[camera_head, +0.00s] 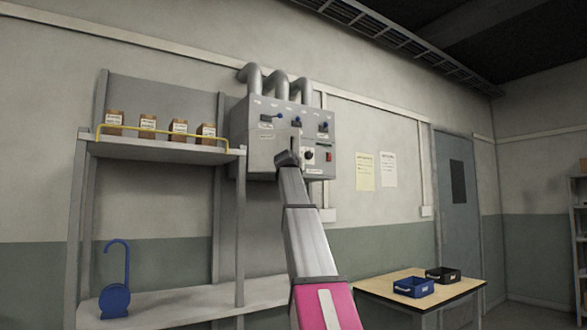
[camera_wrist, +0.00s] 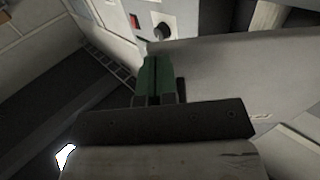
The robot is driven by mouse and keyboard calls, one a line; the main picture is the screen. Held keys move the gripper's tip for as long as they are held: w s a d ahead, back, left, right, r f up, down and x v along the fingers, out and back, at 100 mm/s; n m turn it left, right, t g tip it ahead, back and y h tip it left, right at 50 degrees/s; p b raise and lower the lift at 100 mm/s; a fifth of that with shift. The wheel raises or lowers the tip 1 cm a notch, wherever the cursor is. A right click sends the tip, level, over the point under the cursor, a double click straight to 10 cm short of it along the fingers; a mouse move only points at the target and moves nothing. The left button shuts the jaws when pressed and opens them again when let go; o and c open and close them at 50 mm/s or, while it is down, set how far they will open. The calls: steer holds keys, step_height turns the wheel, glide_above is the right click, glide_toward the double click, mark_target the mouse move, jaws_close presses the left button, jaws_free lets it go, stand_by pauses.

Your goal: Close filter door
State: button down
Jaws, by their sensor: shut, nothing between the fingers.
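A grey machine box (camera_head: 262,112) is mounted on the wall in the head view, with pipes on top and several blue handles on its front. My arm reaches up to its lower front, and my gripper (camera_head: 287,158) covers part of it. In the wrist view, my gripper (camera_wrist: 154,60) has green fingers closed together and empty. A broad flat grey panel (camera_wrist: 240,65), possibly the filter door, lies beside and beyond the fingertips. I cannot tell whether the fingers touch it, or how far the door stands open. A black knob (camera_wrist: 160,31) and a red switch (camera_wrist: 134,21) show beyond the fingertips.
A shelf (camera_head: 165,150) with several brown boxes and a yellow rail stands left of the machine. A blue hook-shaped object (camera_head: 115,299) stands on the lower shelf. A table (camera_head: 390,284) at lower right holds a blue bin (camera_head: 413,287) and a black bin (camera_head: 443,274).

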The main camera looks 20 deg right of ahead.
steer(key=w+d+n+t+y, duration=0.1)
steer(key=w+d, duration=0.3)
steer(key=w, duration=1.2)
steer(key=shift+y, duration=0.4)
steer(key=shift+w+r+n, duration=0.1)
steer(key=shift+n, duration=0.2)
steer(key=s+d, duration=0.3)
steer(key=s, duration=1.1)
steer(key=shift+s+d, duration=0.15)
steer(key=shift+d, duration=0.15)
